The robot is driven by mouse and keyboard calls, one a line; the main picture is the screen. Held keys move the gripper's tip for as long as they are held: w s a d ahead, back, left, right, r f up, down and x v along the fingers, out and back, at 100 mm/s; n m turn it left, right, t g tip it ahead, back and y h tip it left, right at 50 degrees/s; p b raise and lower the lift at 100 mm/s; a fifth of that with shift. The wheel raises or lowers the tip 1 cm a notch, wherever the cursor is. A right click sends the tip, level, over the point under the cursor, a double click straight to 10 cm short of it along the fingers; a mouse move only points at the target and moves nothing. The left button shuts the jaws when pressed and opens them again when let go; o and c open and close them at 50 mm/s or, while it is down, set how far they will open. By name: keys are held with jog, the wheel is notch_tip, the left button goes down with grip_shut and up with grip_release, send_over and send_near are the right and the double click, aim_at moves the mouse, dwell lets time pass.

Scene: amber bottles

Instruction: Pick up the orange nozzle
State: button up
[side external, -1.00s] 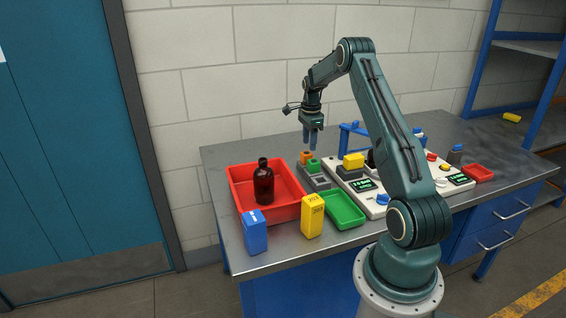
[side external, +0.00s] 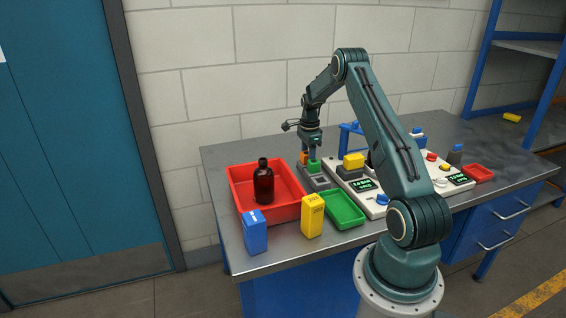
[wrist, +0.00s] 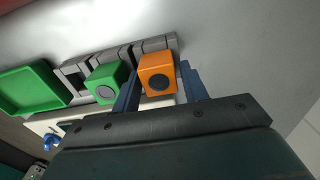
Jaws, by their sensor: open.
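The orange nozzle (wrist: 157,70) is a small block with a dark round socket on top, seated at one end of a grey rack (wrist: 72,67). It also shows, partly hidden by my gripper, in the side external view (side external: 304,158). My gripper (wrist: 160,82) is open, with its blue fingers on either side of the orange nozzle. I cannot tell whether the fingers touch it. A green nozzle (wrist: 105,86) sits beside it in the rack, close to one finger; it shows in the side external view (side external: 313,167) too.
A red tray (side external: 237,180) holds a dark amber bottle (side external: 263,184). A green tray (side external: 343,209), a blue box (side external: 254,232) and a yellow box (side external: 312,216) stand nearby. A white device panel (side external: 370,203) with a yellow block (side external: 354,160) lies right of the rack.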

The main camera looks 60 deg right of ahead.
dwell(0.4)
jog(key=c, duration=0.7)
jog(key=shift+c, duration=0.2)
notch_tip(320, 180, up, 20)
dwell(0.3)
dwell(0.5)
